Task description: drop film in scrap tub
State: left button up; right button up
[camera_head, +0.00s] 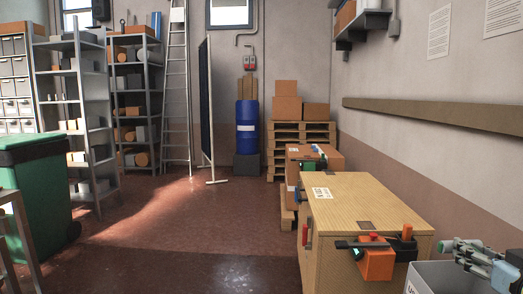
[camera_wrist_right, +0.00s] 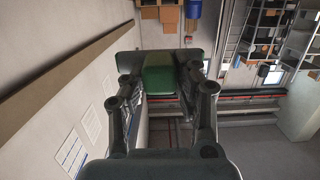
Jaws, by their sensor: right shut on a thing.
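My right gripper (camera_head: 478,258) is at the lower right edge of the head view, at the rim of a grey open tub (camera_head: 438,276). The tub is cut off by the picture's bottom edge, and a white label shows on its left side. In the right wrist view my right gripper (camera_wrist_right: 160,70) is shut on a green piece (camera_wrist_right: 160,84) between its fingertips. I take this piece for the film; its full shape is hidden by the fingers. My left gripper is out of view.
A wooden-topped box (camera_head: 345,195) stands left of the tub, with an orange device (camera_head: 376,265) at its near edge. Cartons on pallets (camera_head: 300,128) stand behind. A green wheeled bin (camera_head: 35,190) and shelves are at left. The middle floor is clear.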

jog(key=shift+w+d+f, duration=0.1)
jog(key=shift+d+f, duration=0.05)
jog(key=shift+d, duration=0.25)
jog(key=shift+w+d+f, duration=0.1)
jog(key=shift+d, duration=0.3)
notch_tip(320, 180, down, 6)
jog(key=b, duration=0.5)
jog(key=o, duration=1.1)
jog(key=shift+s, duration=0.1)
jog(key=s, duration=0.4)
jog(key=s+a+r, duration=0.1)
jog(key=s, duration=0.3)
jog(key=s+r, duration=0.1)
jog(key=s, duration=0.2)
jog(key=shift+s+a, duration=0.15)
jog(key=shift+s, duration=0.25)
